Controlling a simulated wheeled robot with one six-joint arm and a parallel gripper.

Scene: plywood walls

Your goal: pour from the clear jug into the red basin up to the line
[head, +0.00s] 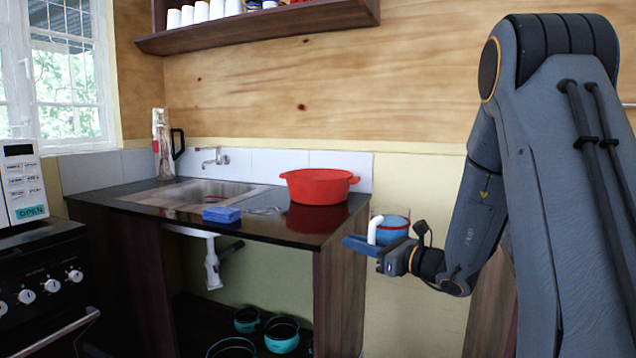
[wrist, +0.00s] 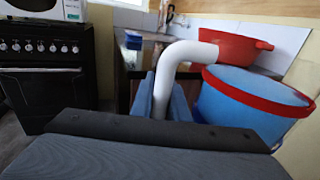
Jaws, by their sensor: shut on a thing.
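The red basin (head: 319,187), a round tub with side handles, stands on the right part of the dark counter; it also shows in the wrist view (wrist: 232,48). Its inside and any line are hidden. My gripper (head: 372,243) is shut on the white handle (wrist: 180,65) of a blue mug (head: 393,232) with a red rim. The mug is just off the counter's right end, roughly upright; it is large in the wrist view (wrist: 240,105). Its contents are hidden. A clear jug (head: 157,143) with a black handle stands at the counter's back left, apart from my gripper.
A sink (head: 195,193) with a tap (head: 215,158) is set in the counter (head: 275,228). A blue sponge (head: 221,214) lies at the front edge. A stove (head: 40,285) stands left. A shelf (head: 260,27) hangs above. Teal pots (head: 282,338) sit below.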

